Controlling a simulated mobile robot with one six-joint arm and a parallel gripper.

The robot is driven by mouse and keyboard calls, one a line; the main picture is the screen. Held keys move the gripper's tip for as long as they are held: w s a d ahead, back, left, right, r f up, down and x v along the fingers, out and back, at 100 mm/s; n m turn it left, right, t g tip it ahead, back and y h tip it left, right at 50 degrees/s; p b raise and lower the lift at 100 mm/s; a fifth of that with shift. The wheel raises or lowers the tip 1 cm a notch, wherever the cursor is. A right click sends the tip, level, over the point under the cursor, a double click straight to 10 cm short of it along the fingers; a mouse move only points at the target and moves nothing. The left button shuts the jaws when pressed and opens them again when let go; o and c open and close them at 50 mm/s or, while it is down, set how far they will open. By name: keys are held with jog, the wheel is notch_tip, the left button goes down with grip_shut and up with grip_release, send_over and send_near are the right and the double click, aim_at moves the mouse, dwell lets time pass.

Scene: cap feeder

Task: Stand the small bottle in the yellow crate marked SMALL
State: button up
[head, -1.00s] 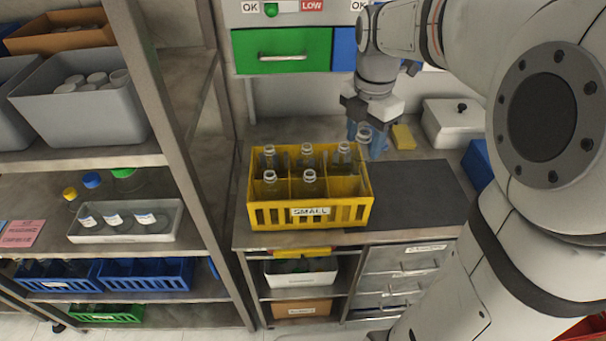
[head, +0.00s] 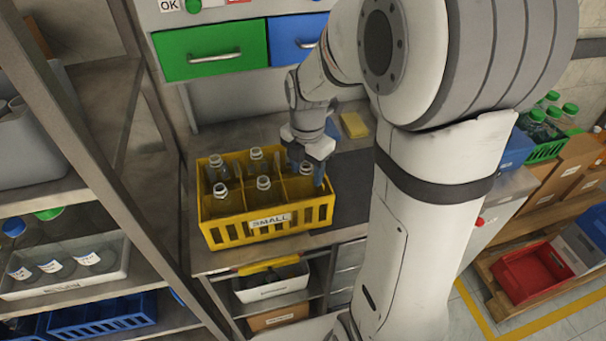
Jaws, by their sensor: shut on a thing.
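The yellow crate (head: 222,236) marked SMALL (head: 270,221) stands on the bench, divided into compartments. My gripper (head: 307,167), with blue fingers, points down over its right end. It is shut on a small clear bottle (head: 305,169), held roughly upright at the front right compartment. The bottle's lower part is hidden by the crate's wall, and I cannot tell whether it touches the floor. Several other clear bottles stand in the crate, including one at front left (head: 220,189) and one at front middle (head: 263,184). My gripper hides the back right compartment.
A dark mat (head: 350,185) lies right of the crate, and a yellow sponge (head: 354,125) lies behind it. A steel shelf post (head: 95,165) rises at the left. Green (head: 210,60) and blue (head: 297,48) drawers hang above the bench.

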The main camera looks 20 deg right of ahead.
jog(key=shift+f, duration=1.05)
jog(key=shift+f, duration=0.15)
jog(key=o, duration=1.2)
jog(key=shift+c, duration=0.2)
